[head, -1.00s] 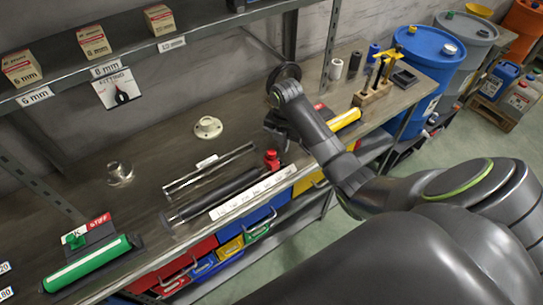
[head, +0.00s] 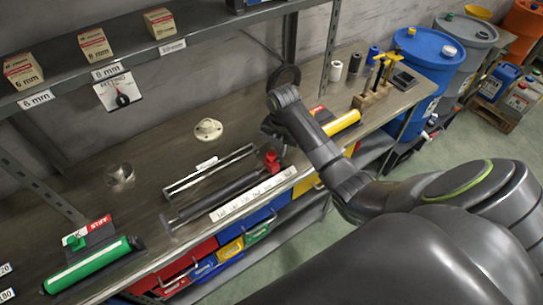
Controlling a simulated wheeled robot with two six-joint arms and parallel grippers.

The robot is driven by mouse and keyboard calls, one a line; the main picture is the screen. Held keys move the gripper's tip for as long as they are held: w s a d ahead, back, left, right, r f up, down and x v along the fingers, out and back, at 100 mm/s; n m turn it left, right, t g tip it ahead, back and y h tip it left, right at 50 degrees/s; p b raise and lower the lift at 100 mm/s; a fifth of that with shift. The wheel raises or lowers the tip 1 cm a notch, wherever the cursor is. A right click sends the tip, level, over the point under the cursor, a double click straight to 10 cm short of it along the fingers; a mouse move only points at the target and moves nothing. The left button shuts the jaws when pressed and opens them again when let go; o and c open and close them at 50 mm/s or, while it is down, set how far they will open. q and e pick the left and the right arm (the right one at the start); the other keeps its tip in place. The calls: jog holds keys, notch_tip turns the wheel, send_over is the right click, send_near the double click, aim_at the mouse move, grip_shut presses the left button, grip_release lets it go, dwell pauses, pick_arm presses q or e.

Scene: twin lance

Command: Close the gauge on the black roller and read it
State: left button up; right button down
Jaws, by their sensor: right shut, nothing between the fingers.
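The black roller (head: 222,193) lies lengthwise on the workbench, between a slim metal rail frame (head: 208,172) and a white marked strip (head: 250,196). A red piece (head: 271,161) sits at the roller's right end; it looks like the gauge's sliding part, but its contact with the roller is too small to tell. My right gripper (head: 274,131) is shut and empty, just above and behind the red piece. My right wrist partly hides its fingers. My left gripper is out of view.
A green roller (head: 90,264) lies at the left front and a yellow roller (head: 342,123) at the right. A pale flanged disc (head: 208,129) and a glassy round part (head: 119,175) stand behind. A wooden tool block (head: 371,98) is at the right. A shelf (head: 150,45) overhangs the back.

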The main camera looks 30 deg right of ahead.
jog(key=shift+a+p, duration=0.55)
jog(key=shift+a, duration=0.45)
jog(key=shift+s+a, duration=0.1)
jog(key=shift+a, duration=0.05)
jog(key=shift+s+a+p, duration=0.1)
jog(key=shift+a+p, duration=0.85)
jog(key=shift+a, duration=0.55)
jog(key=shift+a+p, duration=0.45)
jog(key=shift+s+a+f, duration=0.1)
jog(key=shift+a, duration=0.75)
jog(key=shift+d, duration=0.25)
